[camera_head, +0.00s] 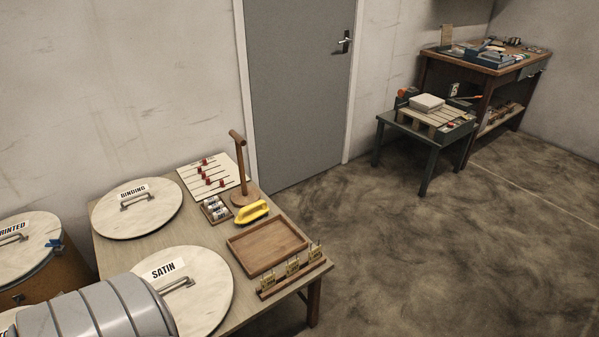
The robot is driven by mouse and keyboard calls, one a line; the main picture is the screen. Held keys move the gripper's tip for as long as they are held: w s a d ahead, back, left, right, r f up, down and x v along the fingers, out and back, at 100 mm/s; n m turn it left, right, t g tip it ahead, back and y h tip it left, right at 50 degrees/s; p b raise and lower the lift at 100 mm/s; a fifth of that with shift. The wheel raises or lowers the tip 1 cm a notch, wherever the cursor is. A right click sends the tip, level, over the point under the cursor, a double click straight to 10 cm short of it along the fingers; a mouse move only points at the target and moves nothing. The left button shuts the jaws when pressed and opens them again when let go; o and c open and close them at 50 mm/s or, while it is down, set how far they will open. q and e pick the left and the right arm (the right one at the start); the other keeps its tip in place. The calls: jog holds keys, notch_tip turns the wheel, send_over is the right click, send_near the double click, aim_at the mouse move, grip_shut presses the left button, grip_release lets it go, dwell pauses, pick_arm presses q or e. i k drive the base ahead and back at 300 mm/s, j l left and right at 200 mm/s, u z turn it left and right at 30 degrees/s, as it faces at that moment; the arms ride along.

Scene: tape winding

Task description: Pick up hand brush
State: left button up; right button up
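A yellow hand brush (252,212) with a looped handle lies on the wooden table (150,245), just in front of the round foot of a wooden post stand (243,190). Nothing is holding it. Its bristles cannot be made out. Neither my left gripper nor my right gripper is in view.
A shallow wooden tray (268,247) and a rack with small tags (291,272) lie nearer. Round lids marked BINDING (137,212) and SATIN (205,300) cover the table's left. A small box (215,209) sits beside the brush. Open floor (420,260) lies right.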

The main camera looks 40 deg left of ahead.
aim_at(248, 213)
jog(key=i+l, duration=0.1)
jog(key=i, duration=0.6)
jog(key=i+l+u, duration=0.15)
jog(key=i, duration=0.55)
jog(key=i+u, duration=0.2)
jog(key=u, duration=0.3)
jog(key=i+u, duration=0.25)
jog(key=u, duration=0.2)
jog(key=i+l+u, duration=0.2)
jog(key=u, duration=0.3)
jog(key=i+l+u, duration=0.15)
jog(key=u, duration=0.35)
